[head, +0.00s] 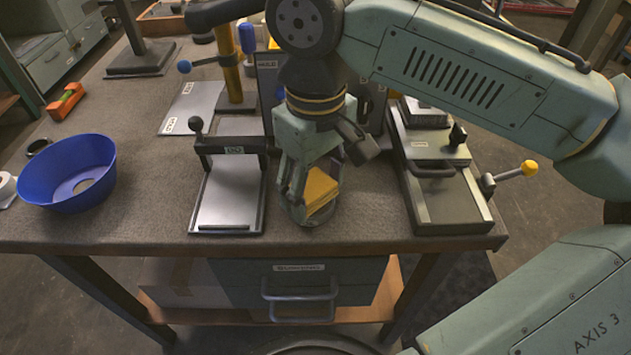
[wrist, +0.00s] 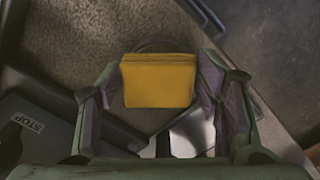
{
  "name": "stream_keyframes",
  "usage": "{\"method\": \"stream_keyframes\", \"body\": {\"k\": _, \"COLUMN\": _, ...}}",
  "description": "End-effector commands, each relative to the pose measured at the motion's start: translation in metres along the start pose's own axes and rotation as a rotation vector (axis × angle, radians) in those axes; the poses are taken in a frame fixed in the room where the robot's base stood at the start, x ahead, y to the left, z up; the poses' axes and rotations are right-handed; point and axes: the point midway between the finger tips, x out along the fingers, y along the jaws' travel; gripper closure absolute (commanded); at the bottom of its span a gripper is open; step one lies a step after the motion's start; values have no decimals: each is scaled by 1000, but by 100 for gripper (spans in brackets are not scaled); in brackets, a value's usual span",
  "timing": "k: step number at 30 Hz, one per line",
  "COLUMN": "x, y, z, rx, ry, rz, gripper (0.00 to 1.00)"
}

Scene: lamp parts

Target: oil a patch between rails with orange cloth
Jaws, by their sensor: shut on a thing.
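The orange cloth (head: 320,190) is a folded yellow-orange pad between the fingers of my gripper (head: 312,199), above the front middle of the bench. In the wrist view the cloth (wrist: 158,82) sits squarely between the two fingers of my gripper (wrist: 157,100), which is shut on it. A dark rounded rim (wrist: 163,45) shows just behind the cloth. A bright metal plate (head: 228,195) with dark edges like rails lies left of my gripper, under a dark bridge with a knob. I cannot tell any oil patch on it.
A dark slide-like fixture (head: 445,195) with a yellow-knobbed lever (head: 529,168) stands to the right. A blue bowl (head: 68,185) is at far left, and a yellow post (head: 230,60) stands behind the plate. The bench front edge is close to my gripper.

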Motion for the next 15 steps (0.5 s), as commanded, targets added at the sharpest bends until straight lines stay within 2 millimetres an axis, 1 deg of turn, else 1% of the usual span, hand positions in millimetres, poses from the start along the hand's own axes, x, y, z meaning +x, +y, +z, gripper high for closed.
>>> {"method": "stream_keyframes", "body": {"k": 4, "x": 2, "y": -1, "z": 1, "rx": -2, "ry": -5, "rz": -2, "gripper": 63}}
{"method": "stream_keyframes", "body": {"k": 8, "x": -1, "y": -1, "z": 1, "rx": -2, "ry": -5, "rz": -3, "gripper": 63}}
{"method": "stream_keyframes", "body": {"k": 15, "x": -20, "y": -1, "z": 0, "rx": -2, "ry": -2, "rz": -2, "gripper": 63}}
